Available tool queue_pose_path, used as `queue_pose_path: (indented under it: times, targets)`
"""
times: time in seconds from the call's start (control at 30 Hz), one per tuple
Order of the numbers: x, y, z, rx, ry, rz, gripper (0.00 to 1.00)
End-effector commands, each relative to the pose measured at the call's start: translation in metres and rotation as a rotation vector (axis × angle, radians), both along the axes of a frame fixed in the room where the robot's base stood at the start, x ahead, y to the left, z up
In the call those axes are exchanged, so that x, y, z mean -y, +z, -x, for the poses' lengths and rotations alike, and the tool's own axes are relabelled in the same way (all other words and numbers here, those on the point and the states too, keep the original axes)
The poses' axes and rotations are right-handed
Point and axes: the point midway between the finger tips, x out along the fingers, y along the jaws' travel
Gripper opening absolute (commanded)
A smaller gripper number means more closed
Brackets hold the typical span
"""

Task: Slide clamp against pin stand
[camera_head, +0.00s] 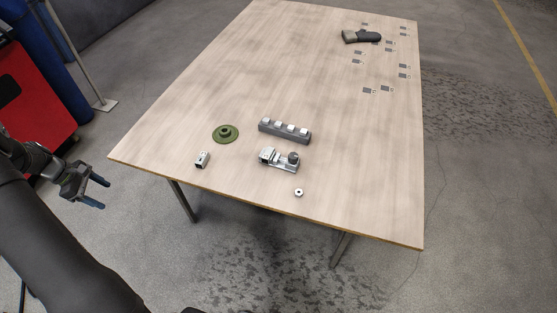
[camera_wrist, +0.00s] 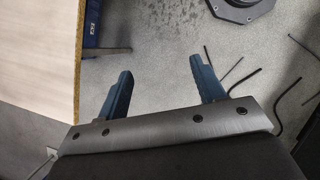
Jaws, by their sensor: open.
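A silver clamp-like device (camera_head: 281,164) with a dark round knob sits on the wooden table near its front edge, in the head view. A flat green disc with a raised centre (camera_head: 225,133) lies to its left and a little farther back; it looks like the pin stand, but I cannot be sure. The two are apart. My gripper (camera_head: 100,193) is open and empty, off the table's left front side, well away from both. In the wrist view my gripper's two blue fingers (camera_wrist: 163,78) stand wide apart over the floor.
A small metal bracket (camera_head: 202,159) and a small ring (camera_head: 298,192) lie near the front edge. A dark tool (camera_head: 361,37) and several small tags are far back. The left middle of the table (camera_head: 235,70) is clear.

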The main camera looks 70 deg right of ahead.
Motion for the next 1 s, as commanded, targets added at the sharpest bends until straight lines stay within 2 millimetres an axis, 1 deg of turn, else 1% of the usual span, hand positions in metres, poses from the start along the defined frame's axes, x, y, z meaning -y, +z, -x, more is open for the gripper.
queue_pose_path:
  times: [0.03,0.1,0.17,0.2,0.27,0.3,0.37,0.4,0.47,0.5,0.57,0.6,0.67,0.7,0.77,0.8,0.87,0.9,0.97,1.0]
  targets:
    - [0.001,0.0,0.0,0.001,-0.003,0.0,0.52]
    - [0.006,0.0,0.004,0.006,-0.022,0.0,0.38]
    - [0.018,0.001,0.011,0.016,-0.062,0.002,0.27]
    - [0.028,0.002,0.018,0.026,-0.101,0.004,0.19]
    - [0.048,0.003,0.033,0.046,-0.182,0.008,0.07]
    - [0.063,0.004,0.045,0.061,-0.243,0.011,0.0]
    - [0.087,0.005,0.065,0.088,-0.347,0.017,0.0]
    - [0.102,0.007,0.08,0.104,-0.417,0.022,0.0]
    - [0.124,0.008,0.102,0.13,-0.523,0.031,0.0]
    - [0.138,0.01,0.118,0.146,-0.593,0.038,0.0]
    - [0.157,0.011,0.142,0.17,-0.699,0.048,0.0]
    - [0.17,0.012,0.159,0.186,-0.77,0.056,0.0]
    - [0.187,0.014,0.185,0.209,-0.876,0.067,0.0]
    - [0.199,0.016,0.202,0.224,-0.947,0.077,0.0]
    - [0.214,0.018,0.23,0.247,-1.054,0.09,0.0]
    - [0.223,0.019,0.248,0.261,-1.125,0.1,0.0]
    - [0.236,0.022,0.277,0.284,-1.233,0.116,0.0]
    - [0.243,0.023,0.296,0.297,-1.303,0.127,0.0]
    - [0.254,0.025,0.326,0.319,-1.41,0.144,0.0]
    - [0.26,0.027,0.346,0.332,-1.481,0.157,0.0]
